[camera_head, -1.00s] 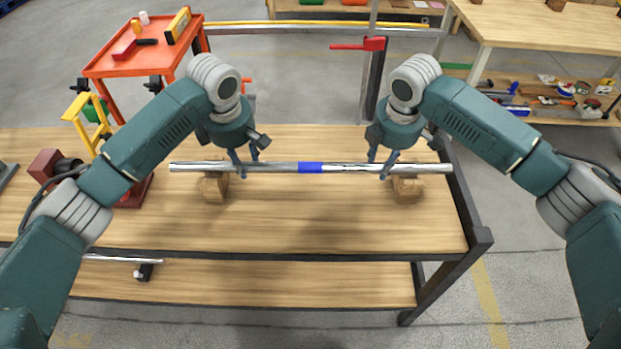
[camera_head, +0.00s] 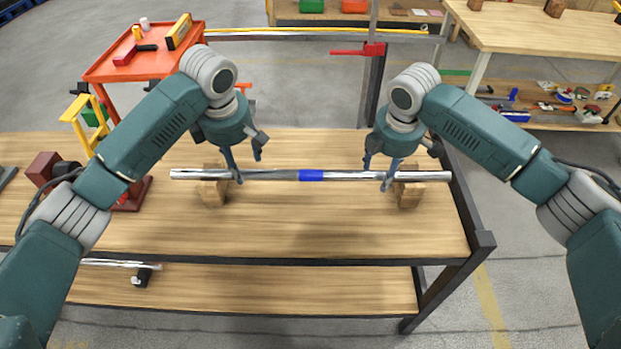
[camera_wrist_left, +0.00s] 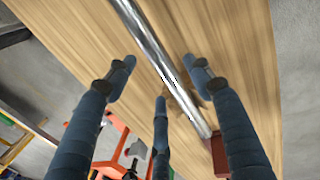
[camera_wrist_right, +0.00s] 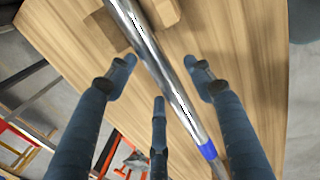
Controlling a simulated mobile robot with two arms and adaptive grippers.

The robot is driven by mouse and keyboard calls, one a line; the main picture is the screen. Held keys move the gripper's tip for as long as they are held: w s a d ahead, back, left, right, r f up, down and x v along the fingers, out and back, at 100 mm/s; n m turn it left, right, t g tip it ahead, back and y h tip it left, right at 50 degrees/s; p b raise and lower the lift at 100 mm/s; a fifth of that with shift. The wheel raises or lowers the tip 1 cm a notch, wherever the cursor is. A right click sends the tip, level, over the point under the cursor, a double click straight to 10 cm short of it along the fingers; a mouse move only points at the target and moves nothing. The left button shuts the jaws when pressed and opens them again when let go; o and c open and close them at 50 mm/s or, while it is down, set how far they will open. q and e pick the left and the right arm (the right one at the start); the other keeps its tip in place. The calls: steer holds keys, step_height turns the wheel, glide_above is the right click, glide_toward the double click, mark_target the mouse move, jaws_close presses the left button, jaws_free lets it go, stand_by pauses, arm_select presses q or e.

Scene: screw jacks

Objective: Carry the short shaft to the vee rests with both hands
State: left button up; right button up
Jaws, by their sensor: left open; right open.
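The short shaft (camera_head: 270,175) is a bright metal bar with a blue band. It lies level across two wooden vee rests, the left one (camera_head: 212,193) and the right one (camera_head: 408,194), and appears seated in both. My left gripper (camera_head: 244,168) is open just inside the left rest, its fingers spread about the shaft. My right gripper (camera_head: 378,172) is open the same way just inside the right rest. The shaft also runs between the spread fingers in the left wrist view (camera_wrist_left: 150,50) and the right wrist view (camera_wrist_right: 160,65). Finger contact is not clear.
The wooden table (camera_head: 330,230) is bare in front of the shaft. A dark red stand (camera_head: 131,195) is at its left. A red tool cart (camera_head: 140,62) and a post with a red handle (camera_head: 358,50) stand behind. Another bar (camera_head: 115,263) lies on the lower shelf.

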steer(key=shift+r, duration=0.3)
arm_select(q)
step_height(320, 180, up, 8)
steer(key=s, duration=0.2)
steer(key=shift+r, duration=0.25)
arm_select(e)
step_height(320, 180, up, 11)
steer(key=s, duration=0.2)
steer(key=shift+s, duration=0.2)
